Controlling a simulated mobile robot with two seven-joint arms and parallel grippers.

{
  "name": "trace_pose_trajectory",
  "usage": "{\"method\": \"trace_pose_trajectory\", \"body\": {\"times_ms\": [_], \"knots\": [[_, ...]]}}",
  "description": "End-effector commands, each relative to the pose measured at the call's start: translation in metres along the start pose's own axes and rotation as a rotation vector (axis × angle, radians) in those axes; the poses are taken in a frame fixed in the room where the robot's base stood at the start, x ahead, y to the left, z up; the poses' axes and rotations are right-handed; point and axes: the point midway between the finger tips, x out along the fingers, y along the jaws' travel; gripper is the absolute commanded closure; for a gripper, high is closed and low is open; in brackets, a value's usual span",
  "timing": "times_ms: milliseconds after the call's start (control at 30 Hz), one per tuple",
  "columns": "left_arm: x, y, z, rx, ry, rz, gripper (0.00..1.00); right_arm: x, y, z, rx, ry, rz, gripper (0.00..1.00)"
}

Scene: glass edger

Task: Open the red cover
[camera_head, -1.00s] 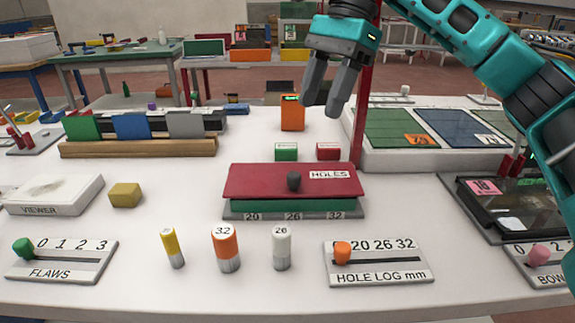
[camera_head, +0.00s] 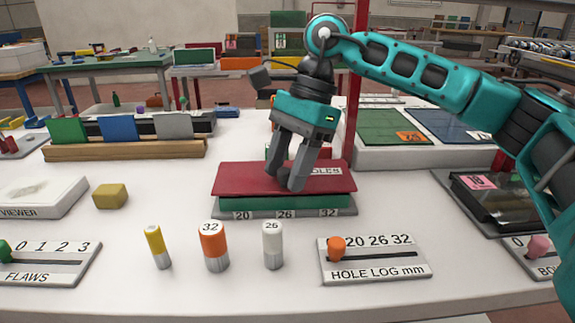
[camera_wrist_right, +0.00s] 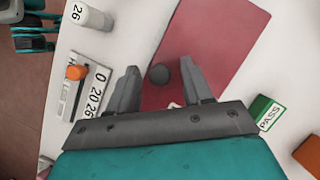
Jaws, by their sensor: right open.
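The red cover (camera_head: 240,178) lies flat and closed on the green box (camera_head: 270,203) marked 20, 26 and 32. Its HOLES label is partly hidden behind my right gripper. My right gripper (camera_head: 287,184) is open and points down at the cover, its fingers at the dark round knob. I cannot tell whether a finger touches the knob. My left gripper is not in view.
An orange-and-silver cylinder (camera_head: 214,247), a white one (camera_head: 272,246) and a yellow one (camera_head: 157,247) stand in front of the box. The HOLE LOG slider plate (camera_head: 375,272) is at front right. A red post (camera_head: 353,110) rises behind the cover's right end.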

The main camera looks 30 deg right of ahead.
Motion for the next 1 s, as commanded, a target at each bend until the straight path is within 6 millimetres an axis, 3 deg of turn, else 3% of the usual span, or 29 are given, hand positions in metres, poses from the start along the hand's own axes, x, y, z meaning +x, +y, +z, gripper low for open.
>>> {"method": "trace_pose_trajectory", "body": {"times_ms": [100, 600, 1000], "knots": [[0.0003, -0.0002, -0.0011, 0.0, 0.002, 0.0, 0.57, -0.0002, 0.0, 0.0, 0.0, 0.0, 0.0, 0.52], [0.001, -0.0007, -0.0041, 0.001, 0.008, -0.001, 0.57, -0.0005, 0.0, 0.0001, 0.0, 0.0, 0.0, 1.0], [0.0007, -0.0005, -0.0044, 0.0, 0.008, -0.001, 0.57, -0.0007, 0.0, 0.0002, 0.0, -0.001, 0.001, 1.0]]}}
